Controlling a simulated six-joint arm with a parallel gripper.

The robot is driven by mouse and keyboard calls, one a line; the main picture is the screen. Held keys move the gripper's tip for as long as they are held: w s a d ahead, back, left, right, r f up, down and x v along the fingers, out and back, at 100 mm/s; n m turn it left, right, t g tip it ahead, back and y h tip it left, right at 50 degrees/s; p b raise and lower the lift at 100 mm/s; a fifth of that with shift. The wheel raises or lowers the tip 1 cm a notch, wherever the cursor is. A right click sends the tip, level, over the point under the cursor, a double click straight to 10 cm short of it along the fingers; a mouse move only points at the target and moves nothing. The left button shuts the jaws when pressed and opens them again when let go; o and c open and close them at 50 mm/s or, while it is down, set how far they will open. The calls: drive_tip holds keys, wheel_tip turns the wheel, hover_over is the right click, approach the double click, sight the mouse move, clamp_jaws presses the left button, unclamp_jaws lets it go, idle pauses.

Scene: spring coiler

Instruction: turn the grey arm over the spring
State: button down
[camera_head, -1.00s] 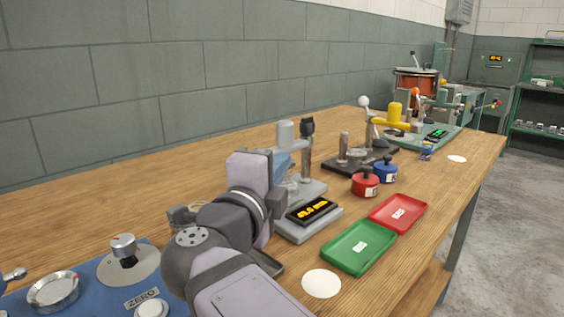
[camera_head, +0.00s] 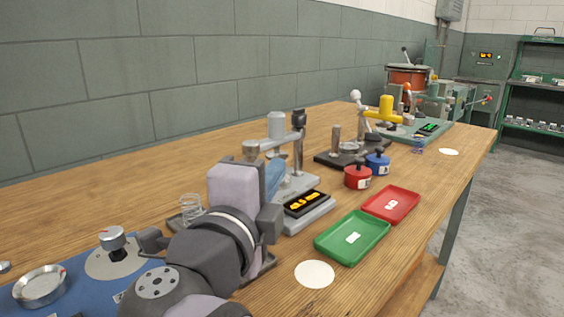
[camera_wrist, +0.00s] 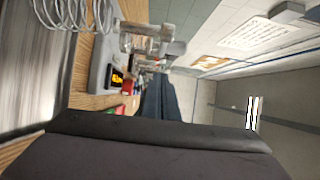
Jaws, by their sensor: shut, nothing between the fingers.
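The grey spring tester (camera_head: 318,212) stands mid-bench with a lit display and an upright post. Its grey arm (camera_head: 268,146) reaches left from the post, with a pale cylinder above it and a round piece at its left end. A wire spring (camera_head: 191,208) stands left of my wrist; its coils (camera_wrist: 75,12) show large at the top left of the wrist view. My gripper (camera_head: 274,176) has blue fingers, shut and empty, in front of the tester below the arm. They show dark in the wrist view (camera_wrist: 160,98). I cannot tell whether they touch the tester.
A blue panel (camera_head: 75,285) with knobs lies at the near left. A green tray (camera_head: 340,250) and a red tray (camera_head: 405,203) lie at right. Red (camera_head: 357,177) and blue (camera_head: 377,164) pots stand behind them. More fixtures stand farther back. The bench's back left is clear.

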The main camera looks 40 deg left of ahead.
drive_tip(key=shift+s+a+p+v, duration=0.1)
drive_tip(key=shift+a+v, duration=0.05)
drive_tip(key=shift+v, duration=0.7)
drive_tip(key=shift+s+a+p+v, duration=0.1)
drive_tip(key=shift+a+v, duration=0.1)
drive_tip(key=shift+v, duration=0.65)
drive_tip(key=shift+s+a+p+v, duration=0.1)
drive_tip(key=shift+a+v, duration=0.05)
drive_tip(key=shift+v, duration=0.75)
